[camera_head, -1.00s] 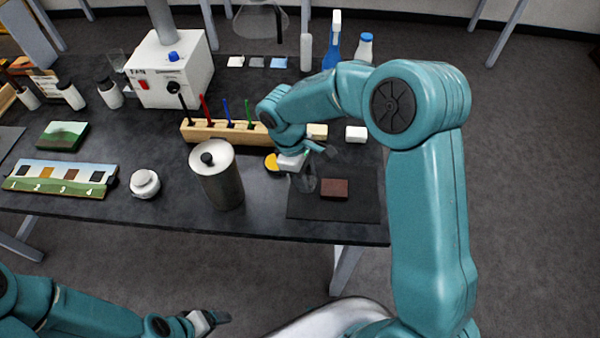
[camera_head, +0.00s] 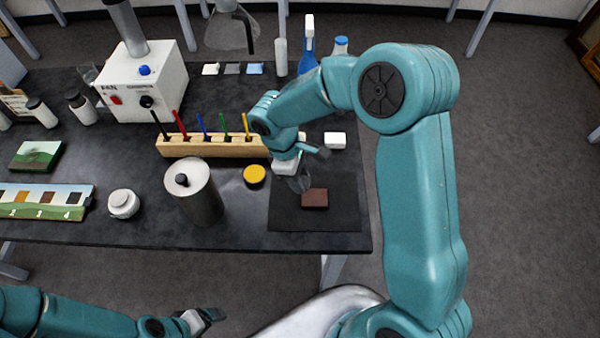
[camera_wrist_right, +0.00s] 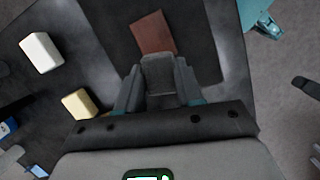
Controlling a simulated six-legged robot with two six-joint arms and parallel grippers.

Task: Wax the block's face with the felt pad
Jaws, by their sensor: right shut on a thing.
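The reddish-brown block (camera_head: 315,198) lies flat on a dark mat (camera_head: 340,215) at the table's right front. In the right wrist view the block (camera_wrist_right: 152,32) lies just beyond my fingertips. My right gripper (camera_head: 298,182) is over the mat, just left of the block. In the wrist view my right gripper (camera_wrist_right: 158,88) is shut on a grey piece, seemingly the felt pad (camera_wrist_right: 158,68). I cannot tell whether the pad touches the block. My left gripper (camera_head: 208,316) is low in front of the table, and its jaw gap is unclear.
A round yellow tin (camera_head: 254,174) sits left of the mat. A metal canister (camera_head: 198,200) and a white jar (camera_head: 123,204) stand farther left. A wooden rack (camera_head: 215,147) of coloured tools is behind. A white block (camera_head: 335,140) lies behind the mat.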

